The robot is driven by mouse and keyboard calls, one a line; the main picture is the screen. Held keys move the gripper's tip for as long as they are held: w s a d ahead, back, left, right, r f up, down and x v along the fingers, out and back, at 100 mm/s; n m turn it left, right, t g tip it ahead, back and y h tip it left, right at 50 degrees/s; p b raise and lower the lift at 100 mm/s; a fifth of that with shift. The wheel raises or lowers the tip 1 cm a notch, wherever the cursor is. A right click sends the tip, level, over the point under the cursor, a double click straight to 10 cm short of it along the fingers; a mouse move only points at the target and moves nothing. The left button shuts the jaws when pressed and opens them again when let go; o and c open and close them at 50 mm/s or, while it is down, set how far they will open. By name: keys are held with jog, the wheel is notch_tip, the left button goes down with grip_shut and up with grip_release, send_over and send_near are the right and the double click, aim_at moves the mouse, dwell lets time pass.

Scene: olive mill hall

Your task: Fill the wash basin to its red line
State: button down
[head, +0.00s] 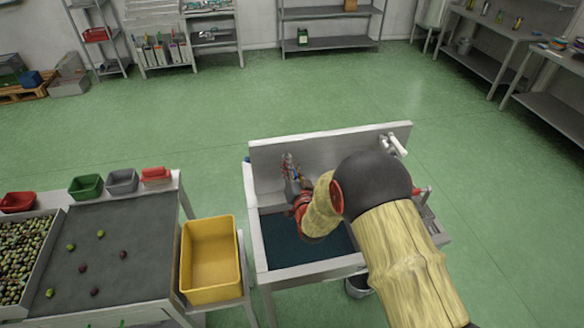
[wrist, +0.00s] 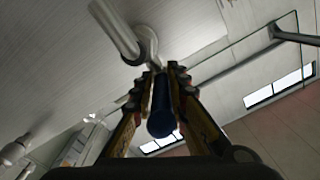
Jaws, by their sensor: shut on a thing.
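The wash basin (head: 257,235) is a grey metal sink with a tall back panel (head: 335,150). Dark blue-green water or a dark interior shows in it. My gripper (head: 291,168) is at the left part of the back panel, above the basin. In the wrist view my gripper (wrist: 160,72) is shut on a dark blue rounded handle (wrist: 160,119), which lies between its fingers. A pale pipe (wrist: 116,30) runs just beyond the fingertips. My arm hides the basin's right part. I cannot make out a red line.
A white fitting (head: 394,144) sits at the panel's right end. A yellow crate (head: 186,262) stands left of the basin, beside a table (head: 130,225) with scattered olives. A dark bucket (head: 357,287) is under the basin. Green floor behind is clear.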

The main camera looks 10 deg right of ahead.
jog(key=shift+a+r+m+h, duration=0.2)
jog(key=shift+r+m+h, duration=0.1)
jog(key=shift+h, duration=0.2)
jog(key=c, duration=1.8)
grip_release()
jog(key=shift+f, duration=0.15)
jog(key=shift+s+f, duration=0.1)
jog(key=shift+s, duration=0.1)
jog(key=s, duration=1.1)
jog(key=shift+s, duration=0.3)
